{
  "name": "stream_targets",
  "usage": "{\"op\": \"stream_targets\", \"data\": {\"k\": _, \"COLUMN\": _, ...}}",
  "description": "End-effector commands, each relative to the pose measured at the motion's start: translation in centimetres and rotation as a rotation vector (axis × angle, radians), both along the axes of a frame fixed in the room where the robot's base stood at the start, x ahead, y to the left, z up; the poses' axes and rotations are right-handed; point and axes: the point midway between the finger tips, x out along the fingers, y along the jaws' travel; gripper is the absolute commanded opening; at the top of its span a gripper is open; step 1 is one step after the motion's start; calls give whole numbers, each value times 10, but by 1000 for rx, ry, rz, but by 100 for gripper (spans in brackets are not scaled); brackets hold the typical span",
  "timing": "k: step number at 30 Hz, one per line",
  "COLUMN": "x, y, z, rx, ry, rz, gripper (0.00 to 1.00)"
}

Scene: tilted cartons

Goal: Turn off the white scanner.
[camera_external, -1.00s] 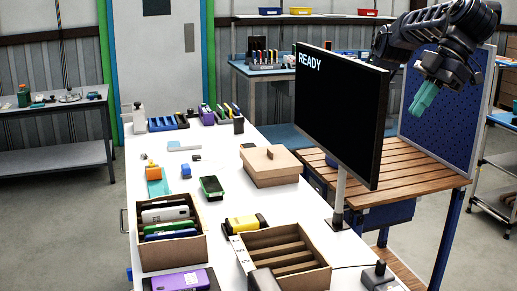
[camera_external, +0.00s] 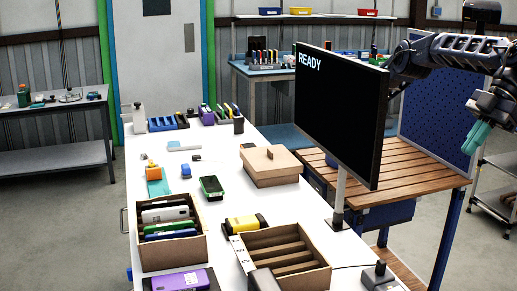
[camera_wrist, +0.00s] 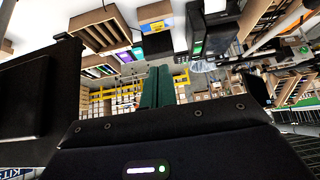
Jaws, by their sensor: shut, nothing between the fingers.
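The white scanner (camera_external: 166,214) sits in the left tilted carton (camera_external: 172,254) on the white table, between a black device and a green one. Only its upper part shows; the carton wall and the devices in front hide the rest. My gripper (camera_external: 477,137) is at the far right, high above the floor and far from the scanner, beyond the monitor. Its teal fingers are together and empty; they also show in the wrist view (camera_wrist: 157,88). I cannot make out the white scanner in the wrist view.
A large monitor (camera_external: 338,115) reading READY stands between my arm and the carton. A wooden-slat bench (camera_external: 410,190) stands behind the monitor.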

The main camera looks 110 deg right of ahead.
Motion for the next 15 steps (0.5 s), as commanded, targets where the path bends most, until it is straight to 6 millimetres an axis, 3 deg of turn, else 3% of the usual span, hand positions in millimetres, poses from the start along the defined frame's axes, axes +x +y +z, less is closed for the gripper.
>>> {"op": "stream_targets", "data": {"k": 5, "x": 0, "y": 0, "z": -28, "rx": -2, "ry": 0, "rz": 1, "gripper": 0}}
{"op": "stream_targets", "data": {"k": 9, "x": -1, "y": -1, "z": -63, "rx": -5, "ry": 0, "rz": 1, "gripper": 0}}
{"op": "stream_targets", "data": {"k": 11, "x": -1, "y": -1, "z": -89, "rx": -7, "ry": 1, "rz": 1, "gripper": 0}}
{"op": "stream_targets", "data": {"k": 15, "x": 0, "y": -2, "z": -164, "rx": -9, "ry": 2, "rz": 0, "gripper": 0}}
